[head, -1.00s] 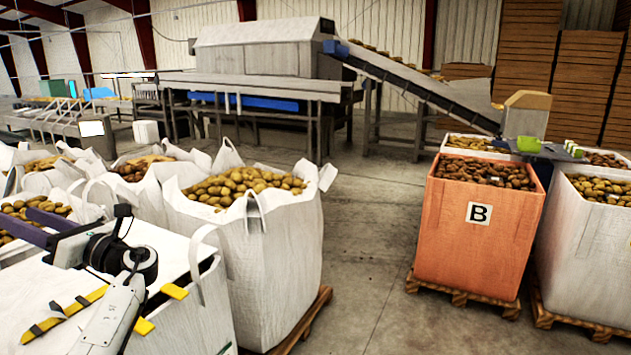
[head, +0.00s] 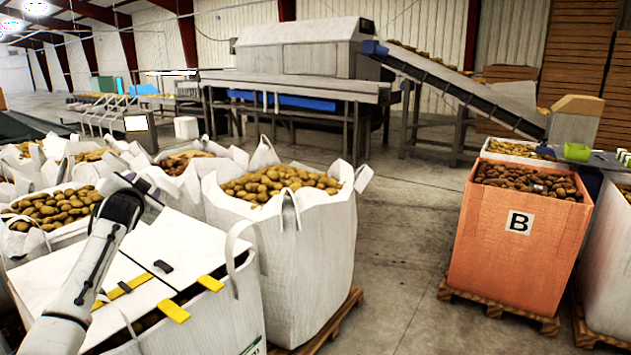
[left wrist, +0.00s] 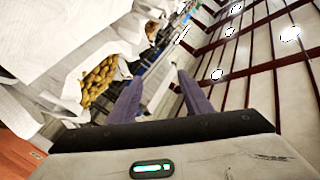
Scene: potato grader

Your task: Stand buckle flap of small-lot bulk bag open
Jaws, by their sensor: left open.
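The small-lot bulk bag (head: 215,325) is the white bag at the front left in the head view. White flap panels (head: 60,270) lie roughly flat across its top, with yellow straps (head: 172,311) and black buckles (head: 163,266). Brown potatoes show in a gap at its front edge. My left arm reaches over the panels from the bottom left. Only a purple bit of my left gripper (head: 152,207) shows, beyond the panels' far side. In the left wrist view its two purple fingers (left wrist: 158,76) are apart with nothing between them. My right gripper is out of view.
An open white bag of potatoes (head: 310,240) stands on a pallet just right, with more filled bags behind. An orange bag marked B (head: 520,245) stands further right. Bare floor (head: 400,230) lies between. A conveyor (head: 460,90) and grading machine are behind.

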